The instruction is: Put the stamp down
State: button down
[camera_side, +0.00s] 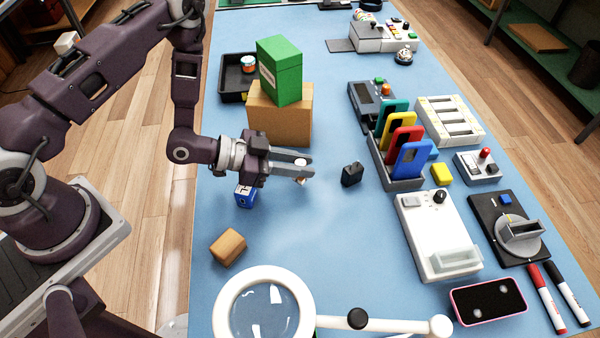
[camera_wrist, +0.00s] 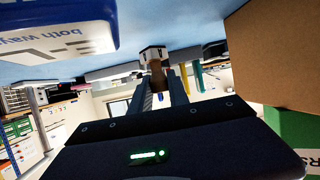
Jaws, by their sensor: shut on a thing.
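My gripper (camera_side: 307,170) reaches out to the right over the left-middle part of the blue table, its fingers roughly level. It is shut on the stamp (camera_side: 301,181), of which only small pale parts show above and below the fingers. In the wrist view, the stamp (camera_wrist: 156,75) has a brown handle between the two fingers (camera_wrist: 163,90) and a pale block at its end. The stamp seems to be held above the table, but the gap is hard to judge.
A small black object (camera_side: 352,174) stands just right of my fingertips. A blue box (camera_side: 245,196) lies under my wrist. A cardboard box (camera_side: 293,130) with a green box (camera_side: 280,72) on top stands behind. The phone rack (camera_side: 398,178) is further right.

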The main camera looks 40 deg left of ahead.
jog(key=shift+f, duration=1.3)
jog(key=shift+f, duration=0.15)
jog(key=c, duration=1.3)
grip_release()
jog(key=shift+o, duration=0.2)
